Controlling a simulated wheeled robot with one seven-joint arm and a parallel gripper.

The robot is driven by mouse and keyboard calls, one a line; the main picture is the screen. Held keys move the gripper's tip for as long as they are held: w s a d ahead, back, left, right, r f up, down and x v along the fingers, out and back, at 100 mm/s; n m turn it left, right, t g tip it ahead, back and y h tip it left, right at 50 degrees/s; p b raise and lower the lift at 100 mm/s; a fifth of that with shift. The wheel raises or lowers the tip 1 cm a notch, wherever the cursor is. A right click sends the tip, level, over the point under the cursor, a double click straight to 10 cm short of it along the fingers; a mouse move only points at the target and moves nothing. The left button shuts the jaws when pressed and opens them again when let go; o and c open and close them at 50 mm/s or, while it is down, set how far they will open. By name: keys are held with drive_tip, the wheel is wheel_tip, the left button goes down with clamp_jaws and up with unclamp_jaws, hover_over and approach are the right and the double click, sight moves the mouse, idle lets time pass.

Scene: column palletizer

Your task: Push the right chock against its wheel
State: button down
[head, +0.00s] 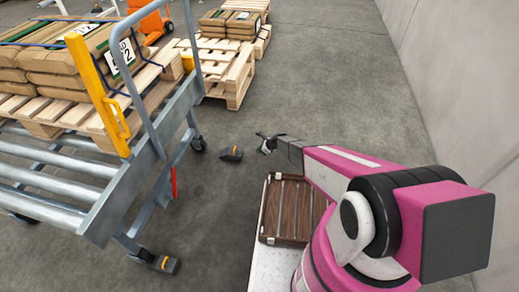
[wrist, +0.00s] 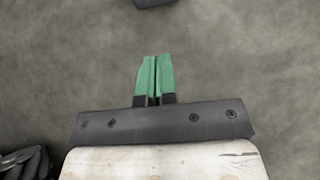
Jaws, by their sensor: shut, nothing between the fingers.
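A dark chock with a small orange mark (head: 231,154) sits on the floor to the right of the cart's far caster wheel (head: 198,144), with a gap between them. It is the chock farther right in the head view. A dark object, likely this chock, is cut off at the top edge of the wrist view (wrist: 155,2). My gripper (head: 263,144) is low over the floor, to the right of the chock and apart from it. In the wrist view its green fingers (wrist: 155,62) are together, with nothing between them.
A second chock (head: 166,264) lies by the cart's near wheel (head: 145,256). The grey roller cart (head: 120,200) has a yellow post (head: 95,90). Loaded pallets (head: 235,75) stand behind, and a wall (head: 450,70) is at right.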

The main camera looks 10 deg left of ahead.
drive_tip(key=x, duration=0.8)
drive_tip(key=shift+a, duration=0.2)
drive_tip(key=shift+w+a+r, duration=0.15)
drive_tip(key=shift+a+r, duration=0.05)
drive_tip(key=shift+a, duration=1.5)
